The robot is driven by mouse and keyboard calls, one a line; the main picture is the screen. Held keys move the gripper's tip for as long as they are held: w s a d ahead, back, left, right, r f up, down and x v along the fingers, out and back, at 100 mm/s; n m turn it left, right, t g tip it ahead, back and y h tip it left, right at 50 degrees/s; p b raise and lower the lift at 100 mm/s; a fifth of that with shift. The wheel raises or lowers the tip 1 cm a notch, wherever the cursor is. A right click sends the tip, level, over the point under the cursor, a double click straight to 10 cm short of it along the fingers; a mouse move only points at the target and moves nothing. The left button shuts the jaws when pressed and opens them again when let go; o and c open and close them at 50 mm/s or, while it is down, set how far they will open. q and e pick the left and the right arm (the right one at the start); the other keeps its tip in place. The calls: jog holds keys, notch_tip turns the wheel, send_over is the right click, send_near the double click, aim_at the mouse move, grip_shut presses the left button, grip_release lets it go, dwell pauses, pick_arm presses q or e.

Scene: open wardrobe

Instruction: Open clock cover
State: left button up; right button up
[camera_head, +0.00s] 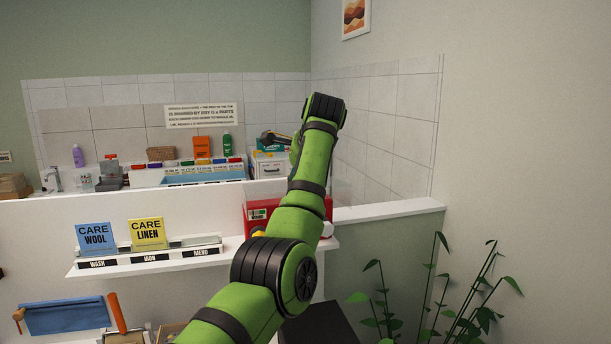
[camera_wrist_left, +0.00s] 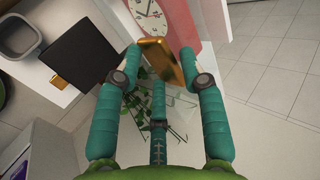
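A gold slab (camera_wrist_left: 168,62) stands just below the face, tilted. My left gripper (camera_wrist_left: 160,51) has its teal fingers apart, with the slab between and behind the fingertips. I cannot tell whether they touch it. In the head view a green arm of mine covers the middle; no clock face shows there. My right gripper is not seen.
A red box (camera_head: 257,214) is partly behind my arm. A white shelf (camera_head: 205,254) holds blue and yellow care signs. A leafy plant (camera_head: 440,300) stands right, near a black box (camera_head: 322,322). A dark square panel (camera_wrist_left: 91,57) lies left of my fingers.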

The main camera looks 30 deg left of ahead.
pick_arm(q)
jog(key=v, duration=1.1)
jog(key=shift+s+r, duration=0.2)
jog(key=shift+r, duration=0.15)
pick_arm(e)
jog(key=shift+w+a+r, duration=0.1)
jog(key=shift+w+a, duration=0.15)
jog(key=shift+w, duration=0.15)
pick_arm(q)
jog(key=shift+s+d+r, duration=0.1)
jog(key=shift+d, duration=0.1)
